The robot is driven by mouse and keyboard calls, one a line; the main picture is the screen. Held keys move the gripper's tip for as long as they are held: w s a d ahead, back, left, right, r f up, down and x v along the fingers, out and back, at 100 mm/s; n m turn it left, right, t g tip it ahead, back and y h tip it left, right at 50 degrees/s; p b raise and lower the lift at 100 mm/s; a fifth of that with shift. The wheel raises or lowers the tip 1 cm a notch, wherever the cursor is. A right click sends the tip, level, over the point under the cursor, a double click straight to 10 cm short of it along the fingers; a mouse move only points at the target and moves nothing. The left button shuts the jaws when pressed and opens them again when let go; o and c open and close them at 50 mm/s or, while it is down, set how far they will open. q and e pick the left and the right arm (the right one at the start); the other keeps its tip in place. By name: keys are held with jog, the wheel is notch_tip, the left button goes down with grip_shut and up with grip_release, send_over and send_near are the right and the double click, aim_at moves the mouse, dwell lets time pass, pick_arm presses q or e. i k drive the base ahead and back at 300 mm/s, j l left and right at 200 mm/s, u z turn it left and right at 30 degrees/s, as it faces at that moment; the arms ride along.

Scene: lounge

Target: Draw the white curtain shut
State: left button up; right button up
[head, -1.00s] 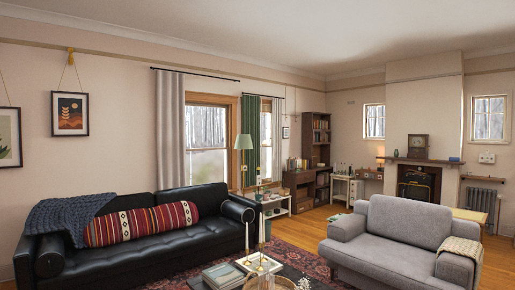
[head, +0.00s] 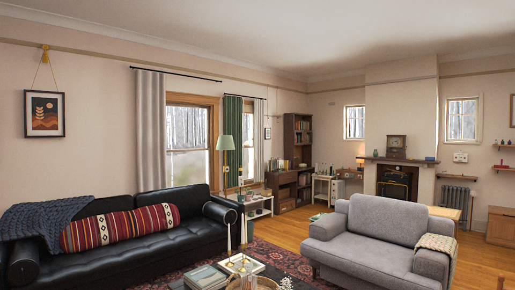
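A white curtain (head: 151,130) hangs gathered in a narrow bundle at the left end of a dark rod (head: 178,73), left of the first window (head: 187,140). That window's glass is uncovered. A green curtain (head: 232,134) hangs at the left side of the second window (head: 247,138). A second pale curtain (head: 260,137) hangs at that window's right side. The black sofa hides the lower end of the white curtain on the left. Neither of my grippers shows in the head view.
A black leather sofa (head: 130,248) stands in front of the white curtain and window. A floor lamp (head: 225,143), a small white side table (head: 260,208), a grey armchair (head: 375,236) and a low table with books (head: 206,277) stand nearby. Open wooden floor (head: 290,228) shows between armchair and shelves.

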aim_at(256, 102)
jog(key=i+j+u, duration=0.25)
jog(key=i+l+u, duration=0.1)
jog(key=i+u, duration=0.2)
jog(key=i+j+u, duration=0.15)
jog(key=i+u, duration=0.25)
jog(key=i, duration=0.35)
jog(key=i+l+u, duration=0.1)
jog(key=i+u, duration=0.3)
jog(key=i, duration=1.95)
jog(key=i+z, duration=0.2)
jog(key=i, duration=0.3)
jog(key=i+z, duration=0.2)
jog(key=i, duration=0.3)
jog(key=i+j+z, duration=0.2)
jog(key=i, duration=0.3)
jog(key=i+l+z, duration=0.1)
jog(key=i+z, duration=0.6)
jog(key=i, duration=0.2)
jog(key=i+j+z, duration=0.3)
jog(key=i+l+z, duration=0.15)
jog(key=i+z, duration=0.2)
jog(key=i, duration=0.15)
jog(key=i+z, duration=0.35)
jog(key=i+j+z, duration=0.15)
jog(key=i+z, duration=0.15)
jog(key=i, duration=0.3)
jog(key=i+z, duration=0.2)
jog(key=i, duration=0.6)
jog(key=i+z, duration=0.25)
jog(key=i, duration=0.5)
